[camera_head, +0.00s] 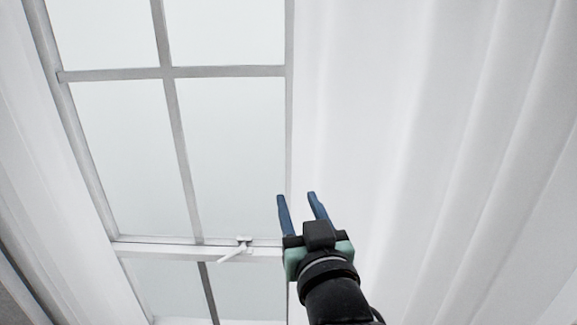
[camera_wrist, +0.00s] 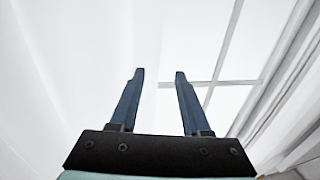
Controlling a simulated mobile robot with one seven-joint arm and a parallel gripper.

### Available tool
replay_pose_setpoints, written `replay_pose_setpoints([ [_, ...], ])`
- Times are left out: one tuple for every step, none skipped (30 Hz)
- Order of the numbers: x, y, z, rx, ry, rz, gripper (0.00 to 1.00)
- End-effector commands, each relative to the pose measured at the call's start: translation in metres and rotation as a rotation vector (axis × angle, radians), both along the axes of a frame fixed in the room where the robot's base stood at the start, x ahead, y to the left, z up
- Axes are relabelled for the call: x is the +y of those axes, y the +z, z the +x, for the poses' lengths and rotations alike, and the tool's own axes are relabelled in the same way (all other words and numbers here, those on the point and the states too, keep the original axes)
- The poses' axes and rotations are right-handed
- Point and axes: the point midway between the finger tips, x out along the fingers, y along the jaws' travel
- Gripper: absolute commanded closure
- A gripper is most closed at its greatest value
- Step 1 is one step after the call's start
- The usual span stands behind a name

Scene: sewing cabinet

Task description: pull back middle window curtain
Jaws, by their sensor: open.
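A white, softly folded curtain (camera_head: 430,130) fills the right side of the head view; its left edge hangs along the right side of the window pane (camera_head: 232,150). My gripper (camera_head: 298,197) is open, with two blue fingers pointing up near that left edge. Nothing shows between the fingers. In the wrist view my gripper (camera_wrist: 158,75) is also open. There the white curtain (camera_wrist: 70,70) is on the left and the window pane (camera_wrist: 225,100) on the right. I cannot tell whether the fingers touch the cloth.
Another white curtain (camera_head: 40,170) hangs at the left of the window. A white latch handle (camera_head: 236,249) sticks out from the window's cross rail, left of my gripper. Grey-white window bars (camera_head: 180,150) divide the glass.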

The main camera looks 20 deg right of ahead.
Motion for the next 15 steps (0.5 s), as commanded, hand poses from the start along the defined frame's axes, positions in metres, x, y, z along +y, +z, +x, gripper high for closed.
replay_pose_setpoints([
  [-0.001,0.004,0.010,0.001,0.001,0.000,0.53],
  [-0.002,0.004,0.015,0.001,0.001,-0.001,0.53],
  [-0.003,0.004,0.022,0.001,0.001,-0.001,0.53],
  [-0.004,0.004,0.027,0.001,0.001,-0.001,0.53],
  [-0.005,0.004,0.032,0.000,0.000,-0.001,0.53],
  [-0.006,0.004,0.038,0.001,0.000,-0.001,0.53],
  [-0.006,0.004,0.043,0.000,0.000,-0.001,0.53],
  [-0.007,0.004,0.048,0.001,0.000,-0.001,0.53],
  [-0.008,0.004,0.054,0.001,0.000,0.000,0.53],
  [-0.009,0.004,0.058,-0.001,0.000,0.000,0.53],
  [-0.010,0.004,0.062,0.001,0.000,0.000,0.53],
  [-0.010,0.003,0.068,0.001,0.000,-0.001,0.53],
  [-0.011,0.004,0.071,-0.001,0.000,-0.001,0.53],
  [-0.011,0.003,0.075,0.000,0.000,-0.001,0.53],
  [-0.012,0.003,0.079,0.000,0.000,-0.001,0.53],
])
